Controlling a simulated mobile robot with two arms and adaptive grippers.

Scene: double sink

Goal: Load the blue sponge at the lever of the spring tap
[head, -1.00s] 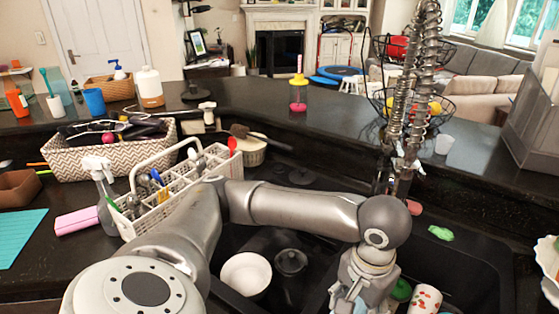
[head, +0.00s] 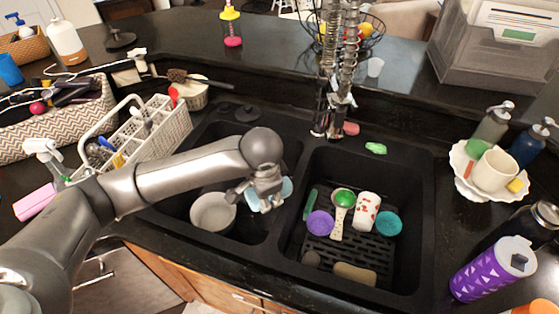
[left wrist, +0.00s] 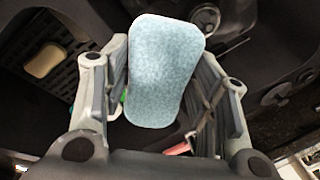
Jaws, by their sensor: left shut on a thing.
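My left gripper (head: 268,197) is shut on the light blue sponge (left wrist: 165,70). In the left wrist view the sponge stands up between the two fingers. In the head view pale blue parts of the sponge (head: 287,188) show beside the fingers, near the divider between the two basins. The spring tap (head: 335,75) stands behind the sink, up and to the right of the gripper, apart from it. Its lever is too small to make out surely; pale fittings show low on the tap. My right gripper is not in view.
The left basin holds a white bowl (head: 213,212). The right basin (head: 418,235) holds a spotted cup (head: 367,210), a green-bowled spoon (head: 342,203), purple and teal round things and a tan sponge (head: 355,274). A green scrubber (head: 376,148) and a pinkish piece (head: 351,128) lie by the tap.

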